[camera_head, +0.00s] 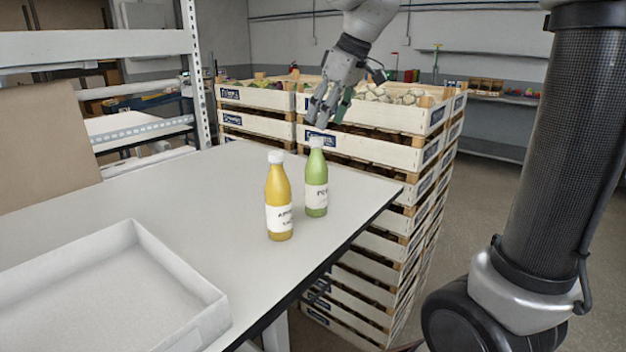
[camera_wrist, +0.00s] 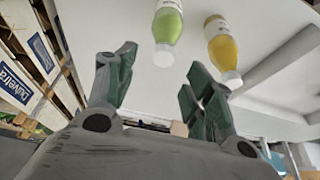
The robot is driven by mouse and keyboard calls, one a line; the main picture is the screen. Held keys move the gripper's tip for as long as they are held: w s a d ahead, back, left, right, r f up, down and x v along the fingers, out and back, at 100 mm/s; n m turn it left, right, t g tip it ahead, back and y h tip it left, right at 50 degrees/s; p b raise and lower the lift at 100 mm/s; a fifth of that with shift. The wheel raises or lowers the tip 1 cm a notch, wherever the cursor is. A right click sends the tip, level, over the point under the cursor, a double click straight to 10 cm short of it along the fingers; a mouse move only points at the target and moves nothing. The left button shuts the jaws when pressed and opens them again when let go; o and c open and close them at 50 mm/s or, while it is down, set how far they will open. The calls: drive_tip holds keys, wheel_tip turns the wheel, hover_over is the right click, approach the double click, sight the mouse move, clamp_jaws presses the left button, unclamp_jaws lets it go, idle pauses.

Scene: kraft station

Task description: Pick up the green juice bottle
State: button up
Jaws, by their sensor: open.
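The green juice bottle (camera_head: 316,184) stands upright on the white table near its right edge, with a white cap and white label. A yellow juice bottle (camera_head: 278,200) stands just left of it and nearer the camera. My gripper (camera_head: 325,118) is above and slightly behind the green bottle, pointing down, and holds nothing. In the wrist view the green bottle (camera_wrist: 168,30) is ahead of the fingers, its cap between their directions. My open gripper (camera_wrist: 155,85) shows both fingers apart there. The yellow bottle (camera_wrist: 221,48) is to the right, beyond the right finger.
The white table (camera_head: 180,190) has clear room left of the bottles. A white open tray (camera_head: 190,280) sits at the front left and a cardboard panel (camera_head: 45,145) at the back left. Stacked wooden crates (camera_head: 375,148) stand close behind the table's right edge.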

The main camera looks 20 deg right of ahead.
sight(318, 139)
drive_tip(key=shift+n, duration=0.4)
drive_tip(key=x, duration=0.7)
drive_tip(key=shift+s+a+f, duration=0.1)
drive_tip(key=shift+s+f, duration=0.1)
drive_tip(key=shift+f, duration=0.25)
clamp_jaws()
